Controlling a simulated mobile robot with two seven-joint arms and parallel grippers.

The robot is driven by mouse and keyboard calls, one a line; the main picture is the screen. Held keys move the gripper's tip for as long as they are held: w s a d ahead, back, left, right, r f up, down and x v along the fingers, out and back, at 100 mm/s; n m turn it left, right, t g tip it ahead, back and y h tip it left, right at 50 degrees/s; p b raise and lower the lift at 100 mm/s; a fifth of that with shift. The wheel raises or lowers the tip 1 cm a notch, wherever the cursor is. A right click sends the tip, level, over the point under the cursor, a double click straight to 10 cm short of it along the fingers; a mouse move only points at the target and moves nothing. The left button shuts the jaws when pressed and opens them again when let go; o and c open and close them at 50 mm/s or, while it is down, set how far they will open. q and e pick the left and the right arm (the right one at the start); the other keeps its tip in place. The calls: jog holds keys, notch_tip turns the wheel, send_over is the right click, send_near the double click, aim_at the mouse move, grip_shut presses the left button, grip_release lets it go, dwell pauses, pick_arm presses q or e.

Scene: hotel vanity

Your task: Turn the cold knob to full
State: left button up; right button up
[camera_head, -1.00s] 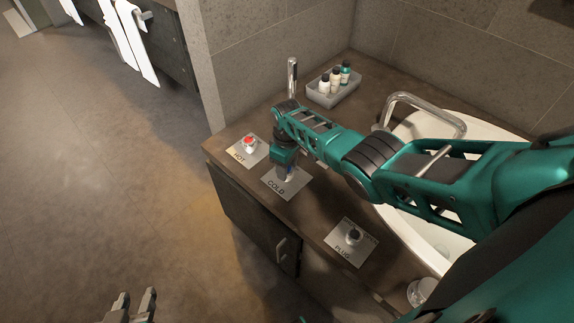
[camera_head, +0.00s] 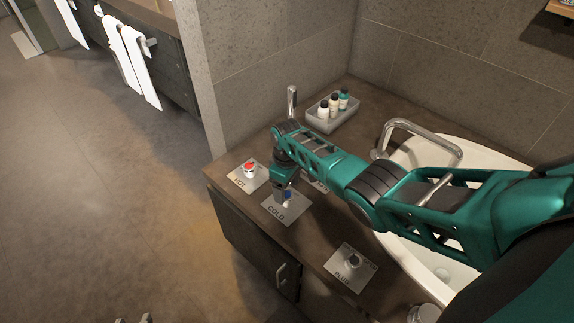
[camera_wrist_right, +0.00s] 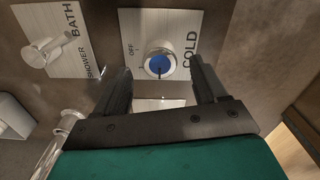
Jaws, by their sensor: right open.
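The cold knob (camera_wrist_right: 159,64) has a blue cap on a silver base, on a pale plate (camera_wrist_right: 183,22) marked COLD and OFF. In the head view the knob's blue cap (camera_head: 287,195) shows partly beside my right gripper (camera_head: 281,191). In the right wrist view my right gripper (camera_wrist_right: 159,70) is open, with one dark fingertip on each side of the knob and gaps visible between them and it. The knob's turn setting is hard to read. Only the two separated fingertips of my left gripper (camera_head: 134,320) show at the bottom edge of the head view.
The hot knob (camera_head: 249,168) with its red cap stands left of the cold plate. The plug knob (camera_head: 354,262) is to the right, nearer me. A bath/shower lever (camera_wrist_right: 46,50) sits beside the cold plate. A tray of bottles (camera_head: 325,122), a faucet (camera_head: 418,128) and a basin lie behind.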

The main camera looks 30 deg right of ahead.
aim_at(287, 194)
notch_tip(287, 194, up, 10)
jog(key=p, duration=0.3)
dwell(0.3)
